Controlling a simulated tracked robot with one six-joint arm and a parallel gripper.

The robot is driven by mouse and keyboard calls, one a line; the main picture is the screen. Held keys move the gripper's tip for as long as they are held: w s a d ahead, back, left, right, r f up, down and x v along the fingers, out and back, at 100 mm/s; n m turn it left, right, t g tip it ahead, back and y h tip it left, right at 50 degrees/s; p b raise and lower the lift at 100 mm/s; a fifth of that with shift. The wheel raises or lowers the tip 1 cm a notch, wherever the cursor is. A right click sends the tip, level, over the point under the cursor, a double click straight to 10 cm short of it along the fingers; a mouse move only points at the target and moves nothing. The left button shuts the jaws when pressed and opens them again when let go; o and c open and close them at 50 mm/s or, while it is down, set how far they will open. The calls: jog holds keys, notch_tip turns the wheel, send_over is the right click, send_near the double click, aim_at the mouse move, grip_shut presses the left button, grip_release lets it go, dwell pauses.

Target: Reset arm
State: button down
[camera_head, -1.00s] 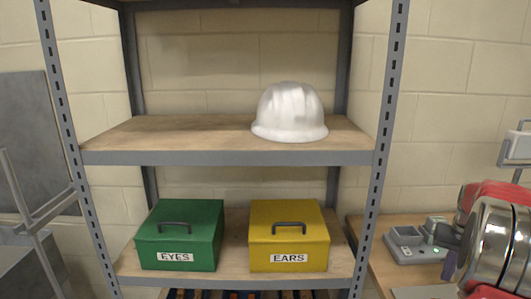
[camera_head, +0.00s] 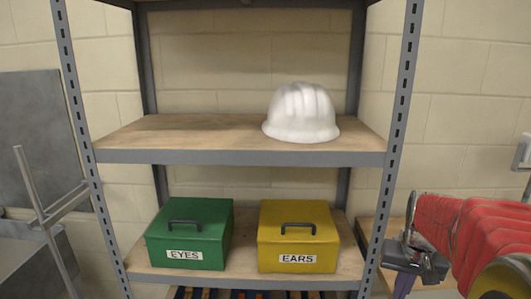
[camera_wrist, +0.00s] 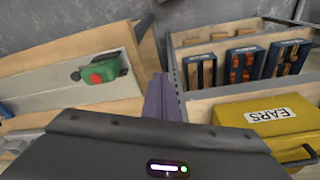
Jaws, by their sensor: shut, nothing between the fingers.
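My gripper shows in the wrist view as shut purple fingers (camera_wrist: 161,97) with nothing between them. In the wrist view the fingers point between a bench board with a green and red device (camera_wrist: 103,72) and the shelf with the yellow EARS box (camera_wrist: 270,120). My dark wrist housing hides the lower part of that view.
A metal shelf unit (camera_head: 240,157) holds a white hard hat (camera_head: 301,112) above, and a green EYES box (camera_head: 190,236) and the yellow EARS box (camera_head: 298,238) below. A metal rail (camera_head: 62,205) stands at left.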

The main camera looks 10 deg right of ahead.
jog(key=s+a+r+n+t, duration=0.1)
jog(key=s+a+n, duration=0.1)
jog(key=a, duration=0.6)
jog(key=s+a+r+n+t, duration=0.1)
jog(key=s+a, duration=0.3)
jog(key=a, duration=0.5)
jog(key=s+a+r+n+t+y, duration=0.1)
jog(key=s+a+r+n+t, duration=0.1)
jog(key=a, duration=0.6)
jog(key=shift+s+a+r+n, duration=0.2)
jog(key=shift+s+r+n, duration=0.35)
jog(key=shift+s+n, duration=0.25)
